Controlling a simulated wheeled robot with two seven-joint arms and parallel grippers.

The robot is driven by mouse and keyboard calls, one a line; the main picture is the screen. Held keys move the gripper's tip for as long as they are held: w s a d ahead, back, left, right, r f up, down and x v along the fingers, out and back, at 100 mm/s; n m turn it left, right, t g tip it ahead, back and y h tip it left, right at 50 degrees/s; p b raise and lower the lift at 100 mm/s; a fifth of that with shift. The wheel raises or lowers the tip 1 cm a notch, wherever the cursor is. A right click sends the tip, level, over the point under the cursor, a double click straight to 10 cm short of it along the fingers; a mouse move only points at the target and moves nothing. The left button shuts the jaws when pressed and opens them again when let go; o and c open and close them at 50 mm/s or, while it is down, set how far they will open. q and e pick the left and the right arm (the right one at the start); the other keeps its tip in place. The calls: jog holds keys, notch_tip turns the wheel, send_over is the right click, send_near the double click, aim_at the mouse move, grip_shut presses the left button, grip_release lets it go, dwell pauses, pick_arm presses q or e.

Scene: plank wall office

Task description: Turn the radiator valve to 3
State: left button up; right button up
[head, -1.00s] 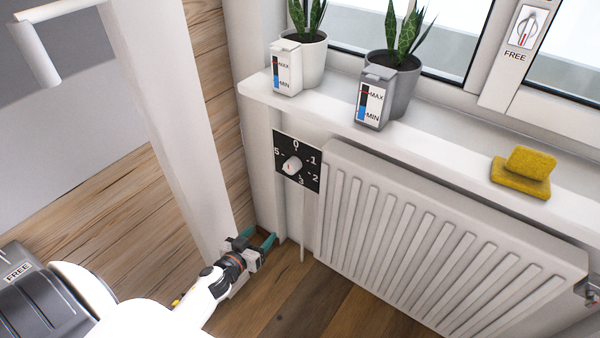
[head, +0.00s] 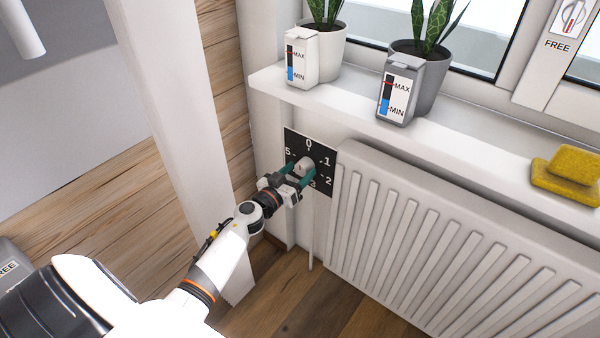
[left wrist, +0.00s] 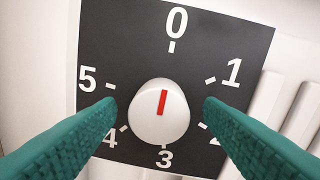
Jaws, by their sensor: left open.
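The radiator valve is a round white knob (head: 305,164) on a black dial plate (head: 324,188) on the wall left of the radiator. In the left wrist view the knob (left wrist: 150,128) carries a red mark, which points up to 0 on the plate (left wrist: 120,50). The numeral 3 is at the bottom of the dial, partly covered by the gripper in the head view. My left gripper (head: 296,175) is open at the dial. Its green fingers stand on either side of the knob, with a gap on both sides. My right gripper is out of view.
The white ribbed radiator (head: 430,240) is close right of the dial. Above is a sill (head: 440,137) with potted plants, two level-marked containers (head: 301,57) (head: 399,93) and yellow sponges (head: 568,175).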

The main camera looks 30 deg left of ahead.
pick_arm(q)
jog(key=shift+w, duration=0.65)
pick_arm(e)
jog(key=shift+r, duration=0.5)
pick_arm(q)
jog(key=c, duration=1)
